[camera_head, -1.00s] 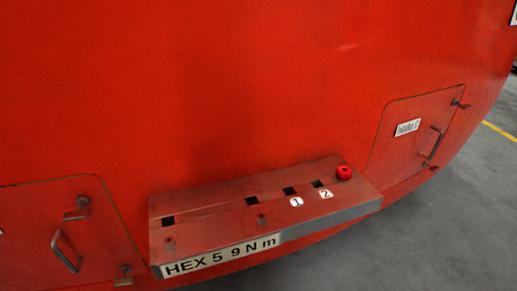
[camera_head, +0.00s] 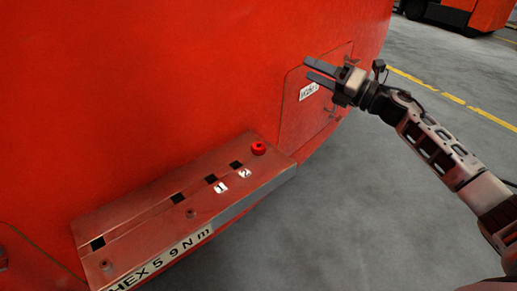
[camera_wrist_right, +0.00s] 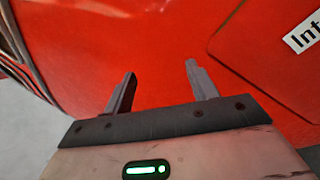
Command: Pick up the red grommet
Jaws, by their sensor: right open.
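The red grommet (camera_head: 258,148) is a small round ring on the right end of the red shelf (camera_head: 150,208), beyond the label marked 2. My right gripper (camera_head: 306,68) is open and empty. In the head view it appears above and to the right of the grommet, in front of the hatch on the red nosecone. In the right wrist view its two fingers (camera_wrist_right: 158,88) are spread apart with only the red surface behind them. The grommet does not show in the wrist view. My left gripper is not in view.
The shelf has square holes, labels 1 and 2, and a front plate reading HEX 5 9 N m (camera_head: 160,262). A hatch (camera_head: 303,108) with a label is right of the shelf.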

